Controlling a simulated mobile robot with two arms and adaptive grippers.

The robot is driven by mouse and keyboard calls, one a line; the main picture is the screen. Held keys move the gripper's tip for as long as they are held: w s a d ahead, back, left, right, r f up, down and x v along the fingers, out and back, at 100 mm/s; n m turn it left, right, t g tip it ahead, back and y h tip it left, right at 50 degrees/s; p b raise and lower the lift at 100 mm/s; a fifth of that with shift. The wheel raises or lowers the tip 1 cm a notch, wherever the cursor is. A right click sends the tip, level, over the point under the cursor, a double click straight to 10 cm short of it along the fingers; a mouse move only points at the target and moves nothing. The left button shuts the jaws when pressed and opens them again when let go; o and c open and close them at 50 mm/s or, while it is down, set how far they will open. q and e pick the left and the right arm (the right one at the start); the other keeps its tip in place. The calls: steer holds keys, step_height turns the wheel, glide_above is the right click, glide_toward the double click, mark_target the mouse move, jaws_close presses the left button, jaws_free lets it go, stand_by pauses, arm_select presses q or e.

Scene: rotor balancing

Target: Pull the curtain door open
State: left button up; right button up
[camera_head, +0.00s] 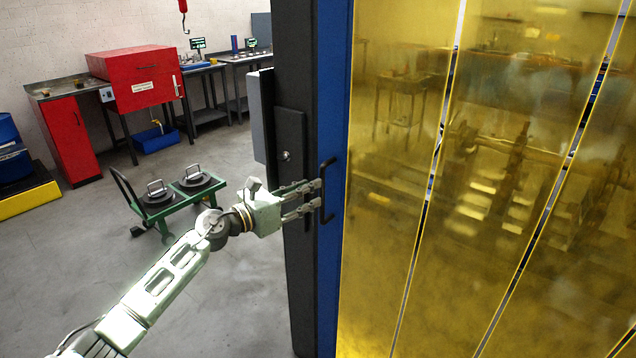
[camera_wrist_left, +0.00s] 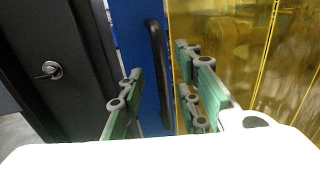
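The curtain door (camera_head: 480,190) has translucent yellow panels and a blue edge frame (camera_head: 334,80); it stands beside a dark post (camera_head: 294,60). A black bar handle (camera_head: 327,192) is fixed upright on the blue frame. My left gripper (camera_head: 312,200) reaches in from the left with its fingertips at the handle. In the left wrist view the handle (camera_wrist_left: 158,75) stands between the green-padded fingers of the gripper (camera_wrist_left: 160,100), with gaps on both sides. The fingers are open. Whether either finger touches the handle cannot be told. My right gripper is not in view.
A dark lock plate (camera_head: 290,150) with a keyhole sits on the post. A green cart (camera_head: 170,205) with black discs stands on the floor behind my left arm. Red cabinets (camera_head: 135,78) and benches line the back wall. Grey floor is clear at the lower left.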

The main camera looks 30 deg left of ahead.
arm_select(q)
steer(key=shift+p+x, duration=0.7)
steer(key=shift+x, duration=2.2)
steer(key=shift+c, duration=0.4)
jaws_close()
